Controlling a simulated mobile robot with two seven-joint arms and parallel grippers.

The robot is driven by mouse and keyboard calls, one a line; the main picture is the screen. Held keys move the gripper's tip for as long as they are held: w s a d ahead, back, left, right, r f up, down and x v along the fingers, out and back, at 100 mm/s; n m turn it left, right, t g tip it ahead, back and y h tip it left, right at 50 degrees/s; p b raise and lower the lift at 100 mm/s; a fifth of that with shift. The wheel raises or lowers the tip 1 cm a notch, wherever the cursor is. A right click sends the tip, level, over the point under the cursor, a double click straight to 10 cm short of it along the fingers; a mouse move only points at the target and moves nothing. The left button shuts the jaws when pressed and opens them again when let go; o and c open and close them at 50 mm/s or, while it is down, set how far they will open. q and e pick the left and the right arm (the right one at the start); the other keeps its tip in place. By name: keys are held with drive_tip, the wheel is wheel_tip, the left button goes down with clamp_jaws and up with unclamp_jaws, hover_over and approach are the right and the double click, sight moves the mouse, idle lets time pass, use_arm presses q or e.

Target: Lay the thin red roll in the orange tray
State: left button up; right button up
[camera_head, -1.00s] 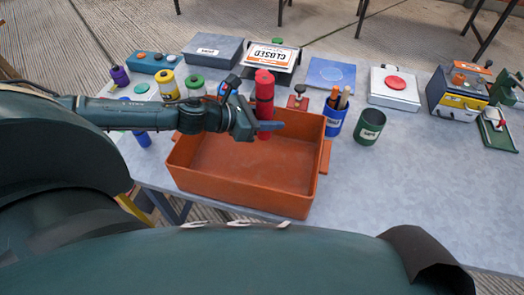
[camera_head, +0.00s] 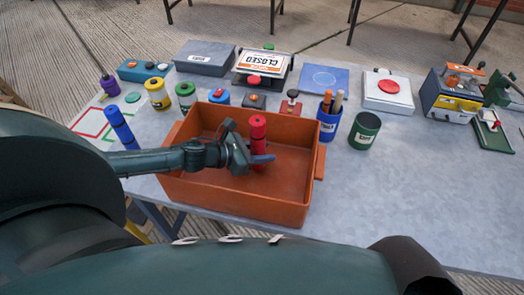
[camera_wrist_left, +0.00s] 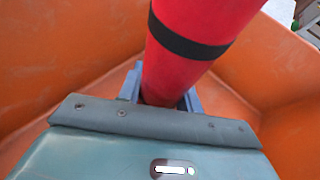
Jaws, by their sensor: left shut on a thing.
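The thin red roll (camera_head: 258,132) has a black band near its top and stands upright in my left gripper (camera_head: 262,160). The left gripper is shut on it, inside the orange tray (camera_head: 240,200) and below the level of its rim. In the left wrist view the red roll (camera_wrist_left: 195,35) rises between the fingers, with the orange tray's walls (camera_wrist_left: 60,50) around it. Whether the roll's lower end touches the tray floor is hidden. My right gripper is not in view.
A blue roll (camera_head: 121,127) stands left of the tray. Yellow (camera_head: 157,95) and green (camera_head: 186,97) spools and small stamps stand behind it. A blue pen cup (camera_head: 329,118) and a green cup (camera_head: 364,131) stand close to its right. The table's right front is clear.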

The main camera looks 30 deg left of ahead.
use_arm(q)
drive_tip(key=o, duration=0.6)
drive_tip(key=shift+f, duration=0.15)
drive_tip(key=o, duration=0.5)
drive_tip(key=shift+c, duration=0.2)
